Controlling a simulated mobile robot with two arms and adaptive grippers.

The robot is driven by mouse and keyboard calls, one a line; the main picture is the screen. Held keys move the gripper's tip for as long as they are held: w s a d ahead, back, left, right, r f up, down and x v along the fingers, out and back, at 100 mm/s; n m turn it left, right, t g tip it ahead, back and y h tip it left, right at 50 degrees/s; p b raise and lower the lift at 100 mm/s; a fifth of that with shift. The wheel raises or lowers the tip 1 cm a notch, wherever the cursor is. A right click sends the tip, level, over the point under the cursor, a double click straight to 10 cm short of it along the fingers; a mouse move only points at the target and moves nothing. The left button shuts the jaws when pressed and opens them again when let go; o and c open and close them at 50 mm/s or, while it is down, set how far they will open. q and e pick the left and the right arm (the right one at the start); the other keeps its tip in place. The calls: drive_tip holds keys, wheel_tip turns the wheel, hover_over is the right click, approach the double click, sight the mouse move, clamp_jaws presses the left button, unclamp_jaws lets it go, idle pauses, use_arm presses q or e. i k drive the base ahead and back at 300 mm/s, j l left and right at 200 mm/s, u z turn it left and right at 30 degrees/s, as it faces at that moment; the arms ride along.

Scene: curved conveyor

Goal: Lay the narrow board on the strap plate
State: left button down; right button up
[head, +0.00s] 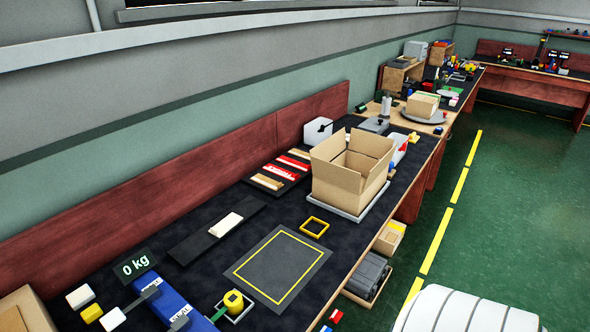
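A long dark flat plate (190,246) lies on the near dark worktop. A short cream block (226,224) lies across its middle. I cannot tell for sure whether this dark plate is the strap plate. Behind it, near the red back panel, a dark rack (262,183) holds several narrow strips side by side: a pale wooden strip (267,181), a red strip (281,171) and others. Which of them is the narrow board I cannot tell. Neither of my grippers shows in the head view.
An open cardboard box (337,186) stands on a grey plate right of the rack. A blue device (172,303), a 0 kg display (136,264) and a yellow cylinder (233,300) are at the front left.

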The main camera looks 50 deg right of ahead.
sight(280, 263)
drive_tip(key=z, duration=1.35)
drive_tip(key=i+l+z, duration=0.1)
drive_tip(key=i, duration=0.35)
drive_tip(key=i+l, duration=0.2)
drive_tip(key=i, duration=0.25)
drive_tip(key=i+l+z, duration=0.15)
drive_tip(key=i, duration=0.3)
